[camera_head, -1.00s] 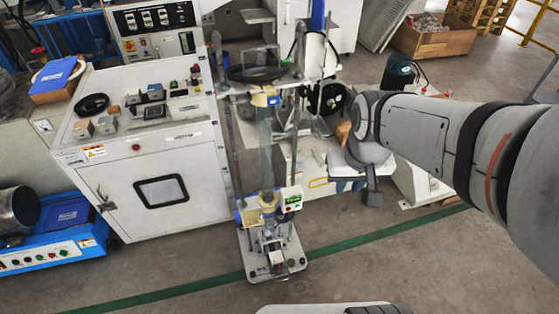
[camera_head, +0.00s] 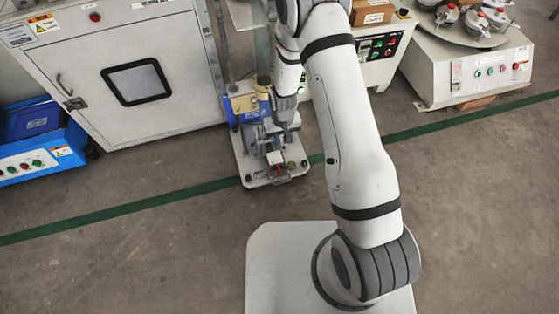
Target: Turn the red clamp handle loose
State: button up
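A narrow test rig stands on the floor on a grey base plate (camera_head: 244,168), left of my arm. A small clamp-like assembly sits on this plate, with a small red part (camera_head: 279,171) at its front that looks like the red clamp handle; it is too small to make out its angle. My gripper (camera_head: 286,128) points down just above and behind the clamp, close to the rig's column. Its fingers are too small and dark to tell open from shut, and I cannot tell whether it touches the clamp. My arm hides part of the rig's upper right side.
A white cabinet (camera_head: 185,97) stands left of the rig, with a blue box unit (camera_head: 68,150) beyond it. A white machine with a round top (camera_head: 488,75) stands at right. A green floor line (camera_head: 130,207) runs past the rig. The front floor left of my base is clear.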

jog(key=b, duration=0.2)
send_near(279, 168)
notch_tip(279, 168, down, 8)
jog(key=b, duration=0.6)
jog(key=shift+f, duration=0.25)
jog(key=shift+r, duration=0.1)
